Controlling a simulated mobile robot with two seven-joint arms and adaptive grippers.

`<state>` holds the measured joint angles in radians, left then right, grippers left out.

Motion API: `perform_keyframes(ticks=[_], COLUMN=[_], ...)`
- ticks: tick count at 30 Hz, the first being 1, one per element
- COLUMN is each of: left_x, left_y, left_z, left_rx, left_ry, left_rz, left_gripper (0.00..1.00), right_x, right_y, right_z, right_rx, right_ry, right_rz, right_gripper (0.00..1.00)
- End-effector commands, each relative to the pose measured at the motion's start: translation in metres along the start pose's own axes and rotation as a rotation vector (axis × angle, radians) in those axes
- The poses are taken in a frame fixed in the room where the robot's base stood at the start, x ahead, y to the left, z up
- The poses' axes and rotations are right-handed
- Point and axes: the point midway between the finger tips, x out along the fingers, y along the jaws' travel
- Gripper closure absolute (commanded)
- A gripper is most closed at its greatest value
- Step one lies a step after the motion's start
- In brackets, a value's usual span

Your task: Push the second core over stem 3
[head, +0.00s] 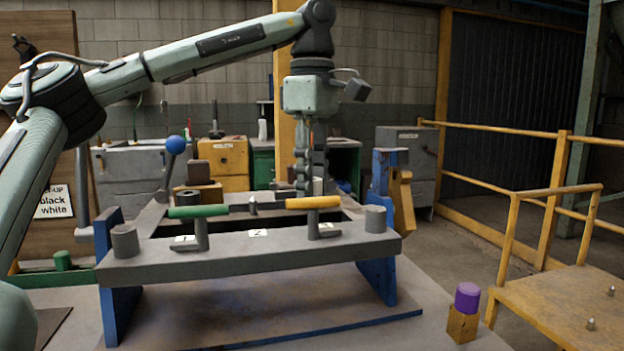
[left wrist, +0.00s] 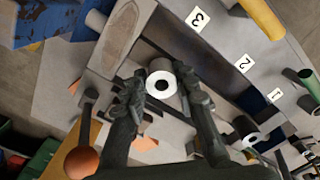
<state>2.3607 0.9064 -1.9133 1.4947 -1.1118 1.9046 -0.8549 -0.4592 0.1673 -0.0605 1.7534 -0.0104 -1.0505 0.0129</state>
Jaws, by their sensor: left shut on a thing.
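My left gripper (head: 304,188) reaches down from above at the back right of the grey mould frame (head: 150,262). It is shut on a pale core, a short hollow cylinder; in the left wrist view the core (left wrist: 161,69) shows a white ring top and dark hole between the fingers (left wrist: 160,92). It is in line with label 3 (left wrist: 197,20). Stem 3 is hidden, so I cannot tell how far the core is around it. Another core (left wrist: 246,126) stands in line with label 1 (head: 184,241). A bare stem (head: 253,206) stands behind label 2 (head: 257,233).
A green-topped handle (head: 198,211) and a yellow-topped handle (head: 313,202) rise from the front rail. Grey posts stand at the front corners. A blue-knobbed lever (head: 175,145) rises at the left. A purple cylinder (head: 467,296) sits on a yellow block at the right.

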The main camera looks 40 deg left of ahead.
Motion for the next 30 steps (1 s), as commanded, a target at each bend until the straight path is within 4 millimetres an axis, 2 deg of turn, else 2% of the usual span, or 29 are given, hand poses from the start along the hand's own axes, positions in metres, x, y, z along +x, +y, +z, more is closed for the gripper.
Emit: perform_keyframes(ticks=[12,13,18,26,30], left_x=[0.0029,0.0029,0.0028,0.0028,-0.0042], left_y=[0.0001,0.0001,0.0001,0.0001,0.0008], left_z=[-0.0002,-0.0001,-0.0001,-0.0001,0.0003], left_rx=[-0.001,-0.001,-0.001,-0.001,-0.001], left_ry=[0.0,0.0,0.0,0.0,0.0], left_rz=[0.0,0.0,0.0,0.0,0.002], left_gripper=[1.0,0.7,0.49,0.48,0.48], right_x=[0.0016,0.0016,0.0016,0.0017,0.0016], right_y=[-0.0002,-0.0002,-0.0002,-0.0002,-0.0002], right_z=[0.0004,0.0004,0.0004,0.0004,0.0004], right_rx=[0.0,0.0,0.0,0.0,0.0], right_ry=[0.0,0.0,0.0,0.0,0.0], right_rz=[0.0,0.0,0.0,0.0,0.0], right_gripper=[0.6,0.6,0.6,0.6,0.6])
